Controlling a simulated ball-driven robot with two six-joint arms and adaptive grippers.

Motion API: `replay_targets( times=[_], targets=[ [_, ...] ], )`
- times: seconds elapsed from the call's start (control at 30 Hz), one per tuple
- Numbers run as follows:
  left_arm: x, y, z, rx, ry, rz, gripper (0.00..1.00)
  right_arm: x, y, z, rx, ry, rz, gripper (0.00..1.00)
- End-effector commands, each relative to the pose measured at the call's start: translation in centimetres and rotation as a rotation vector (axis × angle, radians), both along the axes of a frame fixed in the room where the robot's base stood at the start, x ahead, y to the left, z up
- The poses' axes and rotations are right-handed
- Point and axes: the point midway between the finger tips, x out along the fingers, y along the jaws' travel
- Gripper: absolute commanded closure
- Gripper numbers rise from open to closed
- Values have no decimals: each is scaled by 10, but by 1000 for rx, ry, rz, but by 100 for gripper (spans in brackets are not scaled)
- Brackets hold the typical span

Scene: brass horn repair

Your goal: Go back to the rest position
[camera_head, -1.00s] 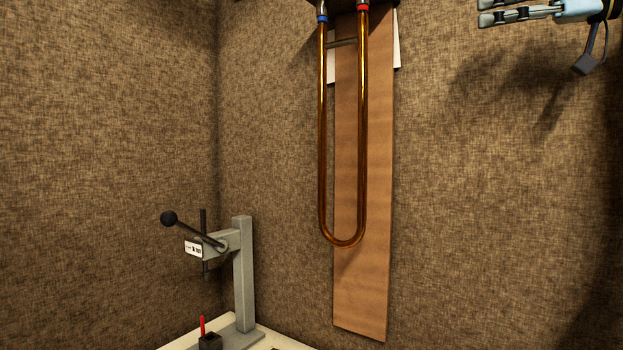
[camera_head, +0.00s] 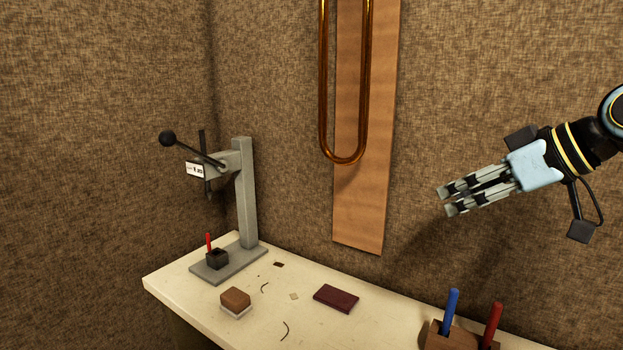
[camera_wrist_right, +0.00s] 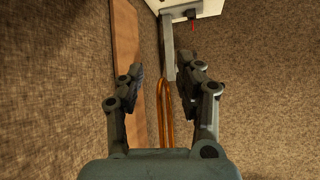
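My right gripper (camera_head: 446,202) is in the air at the right of the head view, above the bench and pointing left. In the right wrist view, its two fingers (camera_wrist_right: 162,75) stand apart with nothing held between them. A U-shaped brass tube (camera_head: 323,90) hangs in front of a wooden board (camera_head: 358,205) on the wall, left of the gripper and apart from it. The tube also shows in the right wrist view (camera_wrist_right: 161,115), beyond the fingers. The tube's top is cut off in the head view. My left gripper is not in view.
A white bench (camera_head: 290,325) runs along the wall. It carries a grey lever press (camera_head: 245,195), a brown block (camera_head: 235,297), a dark red block (camera_head: 336,298) and a wooden holder (camera_head: 455,338) with a blue (camera_head: 451,312) and a red handle (camera_head: 492,325). Air around the gripper looks clear.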

Motion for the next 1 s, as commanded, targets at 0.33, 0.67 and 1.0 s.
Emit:
replay_targets(
  times=[0.33, 0.67, 1.0],
  targets=[
    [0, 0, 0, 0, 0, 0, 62, -182, -11, -168, -209, 342, -337, 65],
    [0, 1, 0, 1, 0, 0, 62, -292, -36, -194, -331, 483, -563, 65],
    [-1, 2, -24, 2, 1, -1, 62, -309, -52, -276, -375, 542, -637, 65]
  ],
)
